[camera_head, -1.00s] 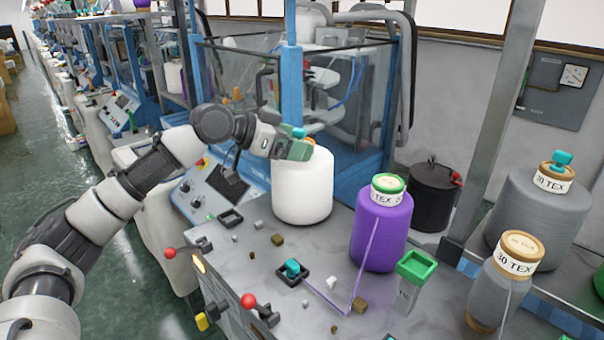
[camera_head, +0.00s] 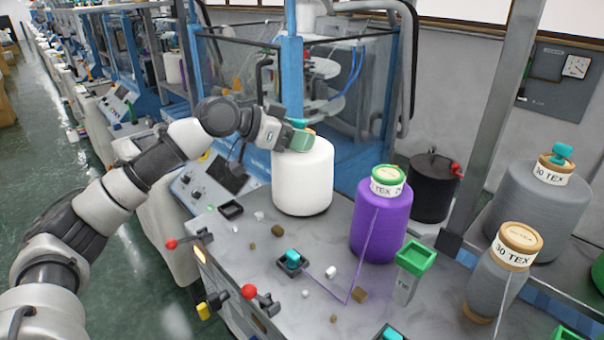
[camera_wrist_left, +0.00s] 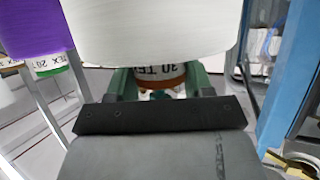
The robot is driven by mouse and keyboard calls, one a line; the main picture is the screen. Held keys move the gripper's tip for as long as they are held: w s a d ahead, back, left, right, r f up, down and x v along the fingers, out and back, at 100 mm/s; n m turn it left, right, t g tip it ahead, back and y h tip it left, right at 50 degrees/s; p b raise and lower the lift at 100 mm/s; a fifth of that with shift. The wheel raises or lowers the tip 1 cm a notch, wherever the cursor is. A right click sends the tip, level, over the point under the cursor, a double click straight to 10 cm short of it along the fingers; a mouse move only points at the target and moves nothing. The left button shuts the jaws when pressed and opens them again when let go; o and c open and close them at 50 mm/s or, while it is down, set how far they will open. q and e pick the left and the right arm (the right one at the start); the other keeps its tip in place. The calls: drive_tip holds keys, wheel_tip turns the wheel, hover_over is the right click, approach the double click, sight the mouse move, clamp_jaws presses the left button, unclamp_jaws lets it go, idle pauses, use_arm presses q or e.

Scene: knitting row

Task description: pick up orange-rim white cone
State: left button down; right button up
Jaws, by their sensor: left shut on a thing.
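The white cone (camera_head: 303,182) stands upright at the back of the grey machine top. In the left wrist view the white cone (camera_wrist_left: 155,28) fills the upper middle, with an orange-brown rim and a "30 TEX" label at its narrow end. My left gripper (camera_head: 298,138) is at the top of the cone. In the wrist view the green fingers of my left gripper (camera_wrist_left: 160,82) are on both sides of the labelled rim, shut on it. The head view does not clearly show whether the cone's base touches the surface. My right gripper is not in view.
A purple cone (camera_head: 380,225) with a green rim stands right of the white cone. A black pot (camera_head: 433,188), grey cones (camera_head: 540,215) and a green-topped box (camera_head: 413,262) are further right. A blue post (camera_head: 291,80) rises behind. Red-knobbed levers (camera_head: 249,291) line the front edge.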

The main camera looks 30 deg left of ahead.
use_arm(q)
drive_tip(key=shift+w+r, duration=0.1)
drive_tip(key=shift+r, duration=0.05)
drive_tip(key=shift+r, duration=0.4)
wheel_tip(320, 180, up, 17)
drive_tip(key=b, duration=0.3)
idle(0.3)
wheel_tip(320, 180, up, 14)
drive_tip(key=p, duration=1.1)
idle(0.4)
